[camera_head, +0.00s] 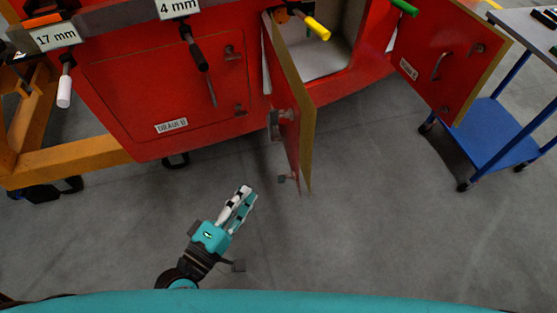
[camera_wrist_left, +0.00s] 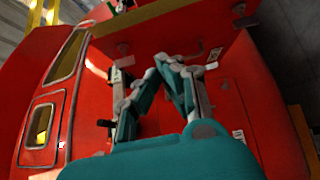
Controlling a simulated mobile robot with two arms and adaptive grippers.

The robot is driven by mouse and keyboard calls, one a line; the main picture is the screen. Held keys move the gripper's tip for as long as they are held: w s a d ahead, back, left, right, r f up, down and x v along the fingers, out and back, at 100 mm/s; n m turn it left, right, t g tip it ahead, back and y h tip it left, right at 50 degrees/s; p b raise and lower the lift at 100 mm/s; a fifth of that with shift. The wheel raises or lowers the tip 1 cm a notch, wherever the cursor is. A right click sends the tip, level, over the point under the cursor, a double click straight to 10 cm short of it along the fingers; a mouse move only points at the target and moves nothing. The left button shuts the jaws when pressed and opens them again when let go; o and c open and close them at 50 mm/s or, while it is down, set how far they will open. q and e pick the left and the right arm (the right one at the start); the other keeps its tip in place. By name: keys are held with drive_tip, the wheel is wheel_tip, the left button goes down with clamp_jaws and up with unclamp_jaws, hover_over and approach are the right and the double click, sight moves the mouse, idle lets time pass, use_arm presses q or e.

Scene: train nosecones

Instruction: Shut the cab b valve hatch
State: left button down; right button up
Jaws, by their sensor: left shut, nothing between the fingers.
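The red nosecone fills the top of the head view. One open hatch door (camera_head: 286,90) stands out from it, nearly edge-on, with a pale edge and a grey latch. A second open red door (camera_head: 435,62), with a handle and a small label, stands to the right. Between them is a pale open compartment (camera_head: 325,65). The labels are too small to tell which door is the valve hatch. My left gripper (camera_head: 247,194) is shut and empty, below and left of the edge-on door, apart from it. The left wrist view shows its fingers (camera_wrist_left: 168,85) before red panels. My right gripper is not in view.
A closed red hatch (camera_head: 160,75) is at the left. Tools with white, black, yellow (camera_head: 316,27) and green handles hang along the top, with size signs (camera_head: 179,8). An orange frame (camera_head: 70,165) stands left, a blue cart (camera_head: 485,135) right. The grey floor between is clear.

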use_arm(q)
drive_tip(key=p, duration=0.3)
approach(295, 142)
drive_tip(key=w+a, duration=0.1)
drive_tip(key=w, duration=0.2)
drive_tip(key=d, duration=0.1)
drive_tip(key=w+d, duration=0.1)
drive_tip(key=d, duration=0.1)
drive_tip(key=shift+d+r+p, duration=0.1)
drive_tip(key=shift+d+p, duration=0.1)
drive_tip(key=shift+p, duration=0.1)
drive_tip(key=shift+w, duration=0.1)
